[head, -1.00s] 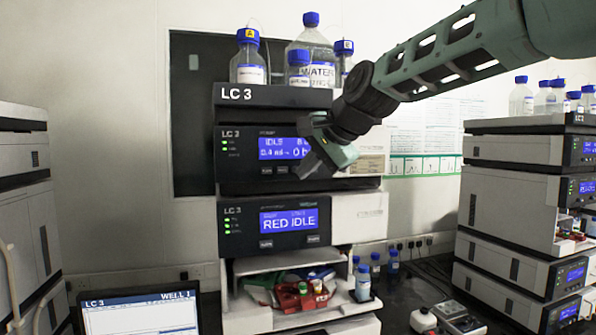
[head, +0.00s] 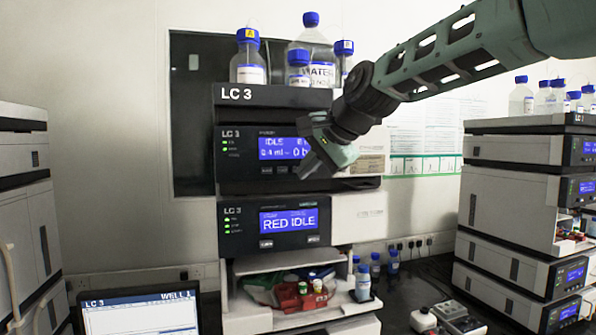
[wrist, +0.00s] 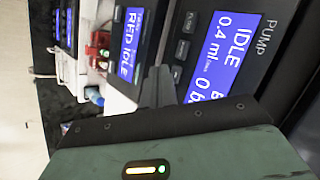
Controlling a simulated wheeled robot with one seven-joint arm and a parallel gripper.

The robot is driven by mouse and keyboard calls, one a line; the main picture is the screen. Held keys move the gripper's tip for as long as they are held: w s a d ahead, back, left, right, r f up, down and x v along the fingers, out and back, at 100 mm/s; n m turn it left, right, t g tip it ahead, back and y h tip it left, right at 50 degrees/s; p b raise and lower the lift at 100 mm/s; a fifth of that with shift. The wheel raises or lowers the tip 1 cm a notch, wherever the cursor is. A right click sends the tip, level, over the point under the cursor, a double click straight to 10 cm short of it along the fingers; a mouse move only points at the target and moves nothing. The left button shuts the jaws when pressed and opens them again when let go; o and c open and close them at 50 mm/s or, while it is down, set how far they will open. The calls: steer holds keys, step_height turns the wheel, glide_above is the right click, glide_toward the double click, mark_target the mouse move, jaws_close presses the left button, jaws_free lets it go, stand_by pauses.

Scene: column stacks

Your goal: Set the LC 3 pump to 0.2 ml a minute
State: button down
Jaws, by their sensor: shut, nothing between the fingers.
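The LC 3 pump (head: 240,172) is the upper module of the middle stack. Its blue display (head: 284,148) reads IDLE with a flow of 0.4 ml; the wrist view shows the same display (wrist: 222,50) sideways, with 0.4 ml and 0 b legible and the rest cut off. Small dark keys (wrist: 182,48) lie along the display's lower edge. My gripper (head: 304,172) is shut and empty in front of the pump's lower right face, hiding part of the display and keys. In the wrist view its fingertip (wrist: 158,84) is close to the keys; I cannot tell whether it touches.
Below the pump is a module with a RED IDLE display (head: 289,220). An open compartment with a red part (head: 300,296) lies under it. Capped bottles (head: 311,50) stand on top of the stack. A monitor (head: 140,314) stands lower left; another stack (head: 510,185) is at right.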

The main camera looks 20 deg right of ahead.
steer(key=shift+w, duration=0.15)
steer(key=shift+w, duration=0.25)
steer(key=shift+w+p, duration=0.4)
steer(key=shift+p, duration=0.05)
stand_by(0.7)
steer(key=shift+s, duration=0.1)
steer(key=shift+s+b, duration=0.4)
steer(key=shift+s, duration=0.3)
steer(key=shift+s, duration=0.1)
steer(key=s+b, duration=0.2)
steer(key=s, duration=0.2)
steer(key=shift+s, duration=0.4)
stand_by(0.7)
